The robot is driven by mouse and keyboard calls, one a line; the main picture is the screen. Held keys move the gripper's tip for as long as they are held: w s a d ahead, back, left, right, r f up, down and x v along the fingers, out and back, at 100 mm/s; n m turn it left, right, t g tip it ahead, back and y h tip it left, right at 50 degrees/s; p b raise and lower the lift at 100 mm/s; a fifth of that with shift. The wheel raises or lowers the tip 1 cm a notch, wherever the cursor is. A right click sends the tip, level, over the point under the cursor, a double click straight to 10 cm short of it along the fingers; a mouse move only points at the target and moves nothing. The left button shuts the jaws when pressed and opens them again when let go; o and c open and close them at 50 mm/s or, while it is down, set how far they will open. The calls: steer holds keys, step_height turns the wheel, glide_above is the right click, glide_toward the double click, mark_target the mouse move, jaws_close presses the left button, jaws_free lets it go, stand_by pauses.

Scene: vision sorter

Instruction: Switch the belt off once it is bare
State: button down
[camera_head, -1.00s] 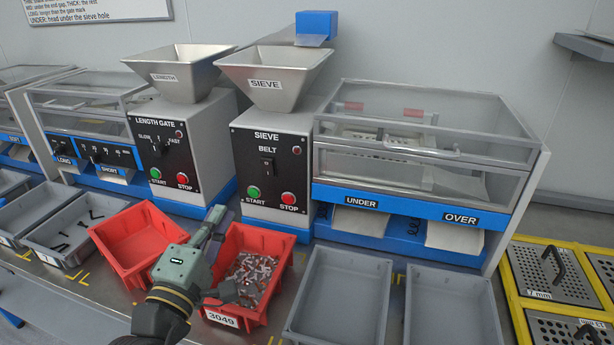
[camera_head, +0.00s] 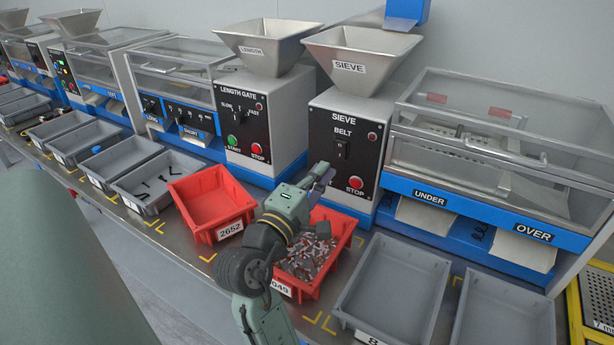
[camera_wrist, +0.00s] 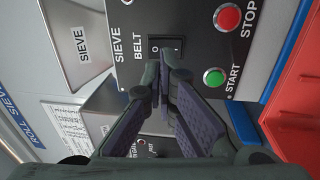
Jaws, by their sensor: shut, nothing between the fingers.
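The sieve's black panel holds a rocker switch labelled BELT (camera_head: 340,149), which also shows in the wrist view (camera_wrist: 164,43). Which way the rocker is tipped I cannot tell. My gripper (camera_head: 327,172) is shut and empty in front of the panel. In the wrist view its fingertips (camera_wrist: 167,60) are close below the rocker's picture; contact is unclear. The red STOP button (camera_head: 355,183) shows in both views. The green START button (camera_wrist: 213,77) shows in the wrist view but is hidden behind my gripper in the head view. The belt surface is not clearly visible.
Below my arm a red bin (camera_head: 347,226) holds many small parts; an empty red bin (camera_head: 211,203) is to its left. Empty grey bins (camera_head: 392,285) stand at front right. The length gate (camera_head: 240,122) is left of the sieve, the glazed UNDER/OVER box (camera_head: 480,190) right.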

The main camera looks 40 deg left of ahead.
mark_target(340, 146)
steer(key=p+x, duration=0.1)
steer(key=x, duration=0.5)
steer(key=shift+p, duration=0.3)
steer(key=shift+w+a+r+p, duration=0.1)
steer(key=shift+w+r+p, duration=0.1)
steer(key=shift+r+p, duration=0.1)
steer(key=shift+w, duration=0.1)
